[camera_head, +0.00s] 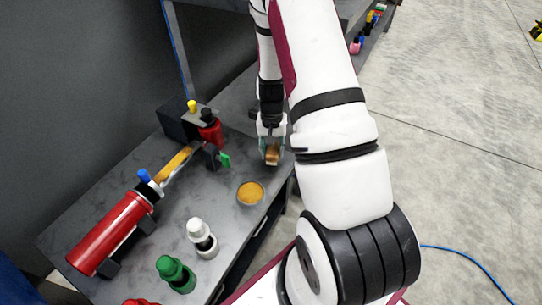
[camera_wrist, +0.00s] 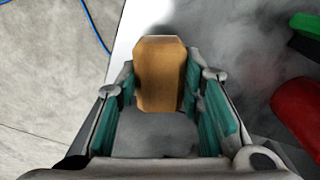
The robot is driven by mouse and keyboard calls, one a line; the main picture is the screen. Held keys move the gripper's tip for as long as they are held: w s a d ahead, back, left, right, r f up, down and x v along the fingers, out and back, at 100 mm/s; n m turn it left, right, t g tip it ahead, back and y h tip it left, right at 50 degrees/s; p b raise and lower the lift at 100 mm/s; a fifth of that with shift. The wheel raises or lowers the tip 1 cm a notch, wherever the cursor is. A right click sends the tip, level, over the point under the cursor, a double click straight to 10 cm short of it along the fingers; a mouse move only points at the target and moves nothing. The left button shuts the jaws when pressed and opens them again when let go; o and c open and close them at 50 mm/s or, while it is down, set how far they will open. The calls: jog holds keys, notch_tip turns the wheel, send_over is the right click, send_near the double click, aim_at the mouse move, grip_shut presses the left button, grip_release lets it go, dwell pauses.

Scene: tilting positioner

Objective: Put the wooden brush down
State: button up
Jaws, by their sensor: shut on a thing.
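My gripper (camera_head: 271,152) is at the right edge of the grey table (camera_head: 215,215) in the head view, its fingers pointing down. It is shut on the wooden brush (camera_head: 272,156), a small light-brown block between the fingertips. In the wrist view the brush (camera_wrist: 161,75) sits between the two teal finger pads of my gripper (camera_wrist: 160,95). Its lower end is over or near the grey surface; I cannot tell whether it touches. Any bristles are hidden.
A round tan dish (camera_head: 250,192) lies nearby. A red cylinder (camera_head: 108,232) in a holder, a white-capped bottle (camera_head: 201,237) and a green-capped bottle (camera_head: 175,272) are further front. The table edge is close on the right.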

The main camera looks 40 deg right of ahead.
aim_at(271, 154)
jog(key=shift+w+d, duration=0.2)
jog(key=shift+w, duration=0.35)
jog(key=shift+f+b, duration=0.95)
jog(key=shift+f, duration=0.85)
jog(key=shift+f, duration=0.1)
jog(key=o, duration=1)
jog(key=shift+o, duration=0.2)
